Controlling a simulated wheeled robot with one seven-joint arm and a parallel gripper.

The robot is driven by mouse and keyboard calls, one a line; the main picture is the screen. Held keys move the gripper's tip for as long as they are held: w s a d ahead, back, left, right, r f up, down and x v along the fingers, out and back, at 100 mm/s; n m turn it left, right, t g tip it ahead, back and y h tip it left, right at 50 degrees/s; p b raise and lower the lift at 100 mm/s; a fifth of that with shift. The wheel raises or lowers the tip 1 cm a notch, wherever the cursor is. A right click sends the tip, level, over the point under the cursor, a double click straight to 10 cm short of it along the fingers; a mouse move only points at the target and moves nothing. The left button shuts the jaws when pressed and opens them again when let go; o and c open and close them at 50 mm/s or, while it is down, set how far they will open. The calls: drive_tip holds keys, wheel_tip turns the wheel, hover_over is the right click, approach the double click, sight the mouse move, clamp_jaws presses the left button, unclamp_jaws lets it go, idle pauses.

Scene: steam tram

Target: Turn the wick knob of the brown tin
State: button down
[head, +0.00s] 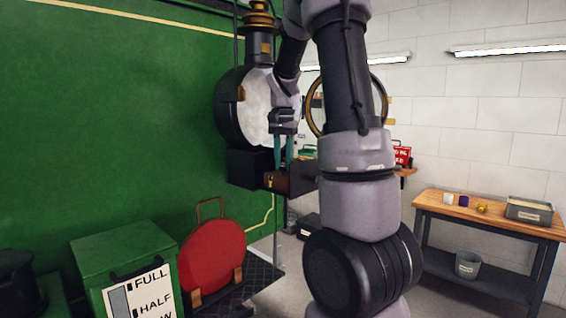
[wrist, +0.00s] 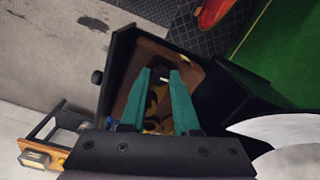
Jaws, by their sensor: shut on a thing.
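The brown tin (head: 297,178) sits low beside the black lamp housing in the head view, with a small brass fitting on its front. In the wrist view I look into its open brown interior (wrist: 191,73), beside a black panel. My gripper (head: 283,165) points down into it from above, with its teal fingers inside. The wrist view shows the fingertips (wrist: 161,76) close together on a small dark piece, which seems to be the wick knob. The fingers cover most of it, so its turn cannot be read.
The large black lamp (head: 232,108) with a pale round face stands close by my gripper. A green cabinet (head: 125,250) and a red disc (head: 213,255) stand at lower left. A wooden bench (head: 480,215) is at right. My arm hides the middle.

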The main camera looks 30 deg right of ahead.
sight(283, 167)
drive_tip(key=shift+m, duration=0.3)
drive_tip(key=c, duration=0.9)
unclamp_jaws()
wheel_tip(283, 167, up, 11)
drive_tip(key=shift+f, duration=0.1)
drive_tip(key=s+a+n+t, duration=0.2)
drive_tip(key=s+a, duration=0.2)
drive_tip(key=s, duration=0.2)
drive_tip(key=s+a+f+n+t+y, duration=0.1)
drive_tip(key=s+a+n+t, duration=0.1)
drive_tip(key=s+a, duration=0.3)
drive_tip(key=s+a+f+n+t+y, duration=0.1)
drive_tip(key=s+a+n+t, duration=0.1)
drive_tip(key=s+a, duration=0.3)
drive_tip(key=shift+s+f+n+t, duration=0.2)
drive_tip(key=shift+s+t, duration=0.1)
drive_tip(key=shift+s, duration=0.65)
drive_tip(key=shift+s+f+n+t, duration=0.1)
drive_tip(key=shift+s+n+t, duration=0.15)
drive_tip(key=shift+s, duration=0.65)
